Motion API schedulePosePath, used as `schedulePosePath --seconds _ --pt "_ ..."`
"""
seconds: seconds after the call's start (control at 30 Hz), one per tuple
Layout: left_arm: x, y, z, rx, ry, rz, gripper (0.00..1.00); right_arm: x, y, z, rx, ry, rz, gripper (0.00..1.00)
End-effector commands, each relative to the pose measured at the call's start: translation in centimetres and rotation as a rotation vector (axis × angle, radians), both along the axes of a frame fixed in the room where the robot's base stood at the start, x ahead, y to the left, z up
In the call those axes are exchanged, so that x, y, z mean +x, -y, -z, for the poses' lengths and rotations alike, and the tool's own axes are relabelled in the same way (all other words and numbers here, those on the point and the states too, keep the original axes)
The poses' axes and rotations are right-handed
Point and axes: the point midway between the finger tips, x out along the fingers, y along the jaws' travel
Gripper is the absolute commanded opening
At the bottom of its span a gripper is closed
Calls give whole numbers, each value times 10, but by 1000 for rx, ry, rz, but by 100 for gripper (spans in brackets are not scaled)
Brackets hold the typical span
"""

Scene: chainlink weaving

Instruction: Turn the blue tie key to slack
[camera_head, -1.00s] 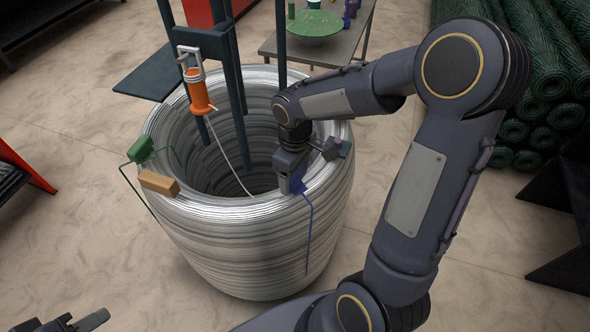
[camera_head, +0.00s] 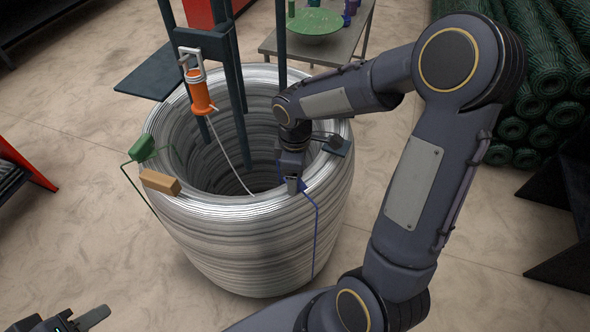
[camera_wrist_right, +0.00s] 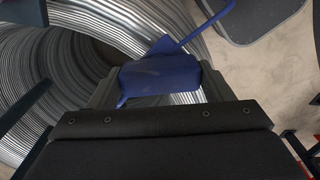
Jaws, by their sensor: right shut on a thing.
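The blue tie key (camera_wrist_right: 160,74) is a blue block with a thin blue cord or rod attached. It lies between the jaws of my right gripper (camera_wrist_right: 158,82) in the right wrist view. In the head view my right gripper (camera_head: 294,186) is at the right front rim of the wire coil (camera_head: 265,240), and mostly hides the key; its blue line (camera_head: 316,235) hangs down the coil's outside. My left gripper (camera_head: 62,322) is at the bottom left corner, partly cut off, with its fingers apart and away from the coil.
A green block (camera_head: 141,148) and a tan block (camera_head: 160,182) sit on the coil's left rim. An orange tool (camera_head: 199,92) hangs from a dark frame over the coil. A table with a green bowl (camera_head: 316,22) stands behind. Floor is clear in front.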

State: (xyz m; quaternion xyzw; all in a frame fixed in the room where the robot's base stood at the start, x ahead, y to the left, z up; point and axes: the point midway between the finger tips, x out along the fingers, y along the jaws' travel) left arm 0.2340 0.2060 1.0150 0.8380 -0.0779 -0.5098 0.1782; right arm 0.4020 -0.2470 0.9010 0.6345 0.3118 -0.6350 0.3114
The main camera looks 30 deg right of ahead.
Motion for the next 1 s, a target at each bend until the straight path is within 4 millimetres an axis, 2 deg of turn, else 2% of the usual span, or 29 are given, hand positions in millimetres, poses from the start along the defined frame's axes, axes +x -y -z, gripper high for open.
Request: schedulePosePath --seconds 0.17,0.2,0.37,0.7,0.77,1.0 --pt "0 0 0 0 0 0 36 1 0 -1 0 4 1 51" --pt "0 0 0 0 0 0 36 1 0 -1 0 4 1 75" --pt "0 0 0 0 0 0 36 1 0 -1 0 3 2 95" --pt "0 0 0 0 0 0 36 1 0 -5 0 4 2 95" --pt "0 0 -1 0 0 0 36 1 0 -11 -1 4 2 95" --pt "0 0 -2 0 0 0 36 1 0 -53 -1 7 2 95"
